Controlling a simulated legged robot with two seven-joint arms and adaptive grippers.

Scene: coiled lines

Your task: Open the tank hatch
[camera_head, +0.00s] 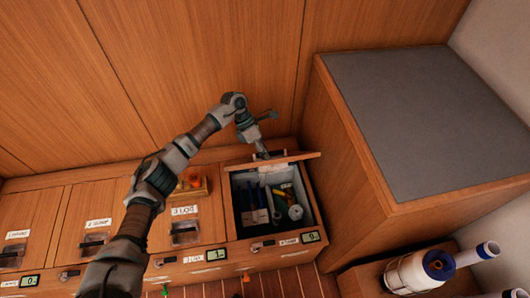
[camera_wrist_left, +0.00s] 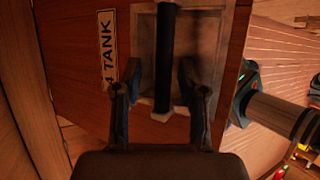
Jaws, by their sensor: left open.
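The tank hatch lid (camera_head: 300,156) stands raised at the back of the rightmost compartment (camera_head: 231,205), seen nearly edge-on in the head view. The compartment below it is open. In the left wrist view, the wooden lid (camera_wrist_left: 75,50) carries a "4 TANK" label (camera_wrist_left: 107,50) and a dark bar handle (camera_wrist_left: 166,60) over a pale recessed plate. My left gripper (camera_head: 262,150) is at the raised lid. In the left wrist view, its open fingers (camera_wrist_left: 160,70) are on either side of the handle; contact cannot be told. My right gripper is not in view.
The open compartment holds a white roll (camera_head: 295,212), blue items and other small things. Other closed labelled hatches (camera_head: 95,230) run to the left.

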